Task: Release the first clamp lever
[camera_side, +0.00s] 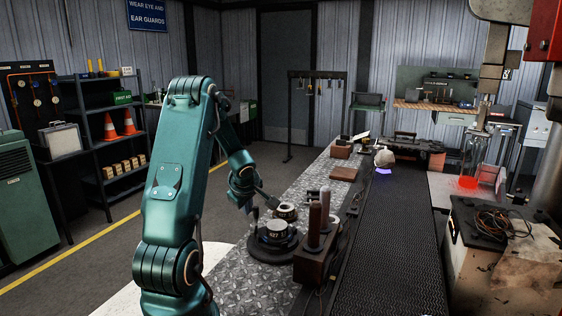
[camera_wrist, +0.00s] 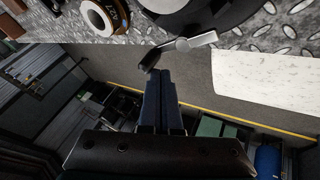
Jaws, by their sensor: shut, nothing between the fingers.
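The clamp lever in the wrist view is a short silver bar (camera_wrist: 188,43) with a black grip end, beside a dark round mould (camera_wrist: 190,14) at the top. My gripper (camera_wrist: 161,74) is shut and empty, its two dark fingers together. The fingertips appear just below the black grip end; I cannot tell whether they touch it. In the side view my gripper (camera_side: 267,199) is by the round moulds at the near end of the bench. The near mould (camera_side: 277,237) sits on a dark round base. The lever is hard to make out there.
A second round mould (camera_side: 286,211) stands behind the near one. A dark conveyor (camera_side: 385,250) runs alongside the diamond-plate bench (camera_side: 238,285). Open floor lies to the left.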

